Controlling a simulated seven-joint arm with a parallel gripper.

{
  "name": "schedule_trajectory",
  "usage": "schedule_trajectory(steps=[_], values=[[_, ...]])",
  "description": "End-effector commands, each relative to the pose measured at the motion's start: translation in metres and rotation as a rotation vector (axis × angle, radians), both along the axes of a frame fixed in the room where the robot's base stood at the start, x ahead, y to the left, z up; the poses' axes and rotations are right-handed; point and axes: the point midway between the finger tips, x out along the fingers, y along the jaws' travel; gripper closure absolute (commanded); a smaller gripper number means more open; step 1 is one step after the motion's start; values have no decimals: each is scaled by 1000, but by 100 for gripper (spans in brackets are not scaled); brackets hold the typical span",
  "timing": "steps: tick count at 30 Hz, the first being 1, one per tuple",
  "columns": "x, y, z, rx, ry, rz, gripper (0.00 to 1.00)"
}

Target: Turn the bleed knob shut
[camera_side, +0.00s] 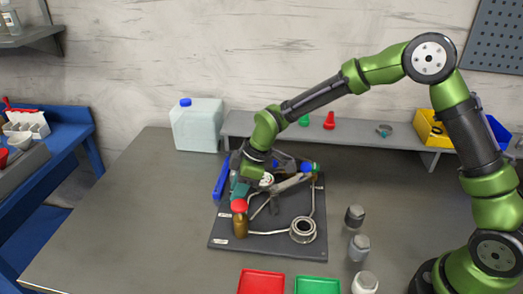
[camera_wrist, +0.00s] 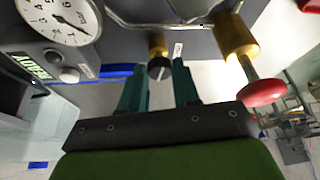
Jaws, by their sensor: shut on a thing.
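The bleed knob (camera_wrist: 158,69) is a small black knob on a brass fitting, seen in the wrist view between my teal fingertips. My gripper (camera_wrist: 159,72) is shut on this knob, with one finger on each side. In the side view my gripper (camera_side: 240,189) is low over the back left of the dark board (camera_side: 280,243). There the bleed knob is hidden behind the fingers and the red handwheel. I cannot tell how far the knob is turned.
A red handwheel (camera_wrist: 264,92) on a brass valve stands close to the right of my fingers in the wrist view. A dial gauge (camera_wrist: 60,18) and a display box (camera_wrist: 35,62) are at left. Red (camera_side: 261,281) and green (camera_side: 317,285) trays lie in front of the board.

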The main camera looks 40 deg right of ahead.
Motion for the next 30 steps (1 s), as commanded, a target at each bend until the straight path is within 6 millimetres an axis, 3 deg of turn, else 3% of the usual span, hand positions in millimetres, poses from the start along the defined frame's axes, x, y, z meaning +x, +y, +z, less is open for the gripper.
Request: schedule_trajectory(steps=[30], values=[[-5,10,0,-1,-3,-948,99]])
